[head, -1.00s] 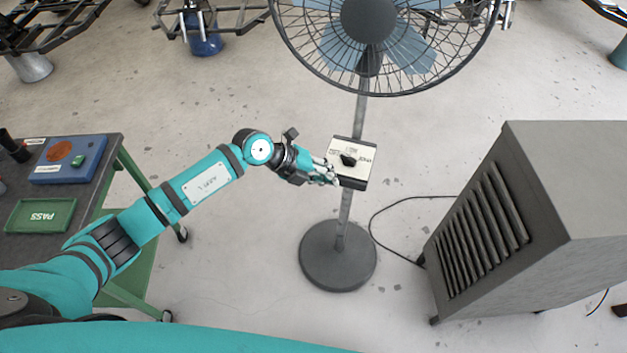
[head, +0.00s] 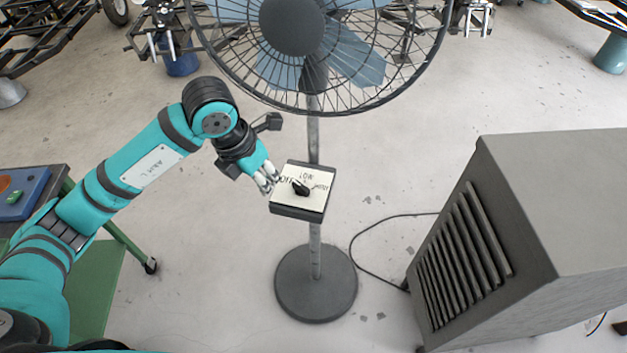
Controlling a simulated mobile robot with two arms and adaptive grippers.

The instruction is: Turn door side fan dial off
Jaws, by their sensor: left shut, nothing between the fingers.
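The fan (head: 330,40) stands ahead of me on a grey pole with a round base (head: 316,285). Its control box (head: 312,203) is on the pole, with a pale face marked OFF at the left, LOW at the top and another word at the right. The black dial (head: 300,187) sits in the middle of that face; its exact setting is hard to read. My left gripper (head: 268,180) is shut and empty, just left of the box near the OFF mark, and looks apart from the dial. My right gripper is not in view.
A large grey louvred unit (head: 560,200) stands at the right, with a black cable (head: 385,219) on the floor towards the fan. Vehicle frames are behind.

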